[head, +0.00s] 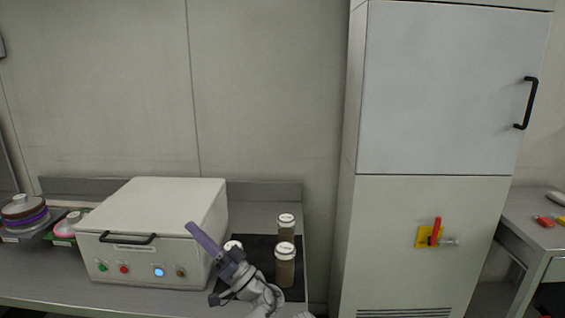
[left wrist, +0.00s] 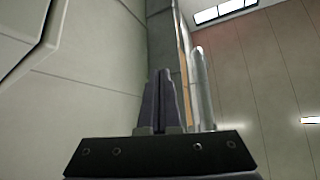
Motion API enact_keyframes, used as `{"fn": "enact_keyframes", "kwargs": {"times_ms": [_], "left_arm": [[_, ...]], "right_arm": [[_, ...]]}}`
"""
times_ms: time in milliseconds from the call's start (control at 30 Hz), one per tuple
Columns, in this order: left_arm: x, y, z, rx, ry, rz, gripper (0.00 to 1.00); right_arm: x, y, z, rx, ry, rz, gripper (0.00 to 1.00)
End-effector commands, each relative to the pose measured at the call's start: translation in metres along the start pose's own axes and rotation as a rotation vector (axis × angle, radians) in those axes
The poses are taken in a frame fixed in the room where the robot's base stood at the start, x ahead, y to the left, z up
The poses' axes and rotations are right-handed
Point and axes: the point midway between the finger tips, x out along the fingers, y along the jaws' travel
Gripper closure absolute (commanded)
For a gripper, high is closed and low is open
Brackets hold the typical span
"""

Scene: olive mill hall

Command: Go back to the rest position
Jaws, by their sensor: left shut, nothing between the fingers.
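My left gripper (head: 205,240) is in the lower middle of the head view, in front of the right side of the white box machine. Its fingers point up and to the left. In the left wrist view my left gripper (left wrist: 161,82) has its two fingers together, with nothing between them, and wall and ceiling behind. My right gripper shows in neither view.
The white box machine (head: 150,215) with a black handle stands on the grey bench (head: 265,208). Several white-lidded jars (head: 285,268) stand on a black mat beside my left arm. A tall cabinet (head: 440,90) has a red switch handle (head: 436,230). Another table (head: 535,228) is at right.

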Motion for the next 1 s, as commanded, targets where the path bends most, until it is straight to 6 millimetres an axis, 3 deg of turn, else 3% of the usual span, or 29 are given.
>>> {"fn": "enact_keyframes", "kwargs": {"times_ms": [267, 567, 667, 800, 1000], "left_arm": [[-0.005, 0.01, 0.035, 0.068, -0.148, 0.077, 1.0], [-0.035, 0.031, 0.104, 0.217, -0.439, 0.282, 1.0], [-0.062, 0.041, 0.137, 0.297, -0.583, 0.418, 1.0], [-0.117, 0.052, 0.178, 0.418, -0.789, 0.673, 1.0], [-0.213, 0.054, 0.209, 0.552, -1.014, 1.1, 1.0]], "right_arm": [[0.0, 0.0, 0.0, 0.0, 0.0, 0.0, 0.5], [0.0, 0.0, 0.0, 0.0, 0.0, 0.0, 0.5], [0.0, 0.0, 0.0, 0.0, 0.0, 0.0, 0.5], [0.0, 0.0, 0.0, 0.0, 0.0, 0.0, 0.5], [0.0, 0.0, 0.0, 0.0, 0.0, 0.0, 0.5]]}}
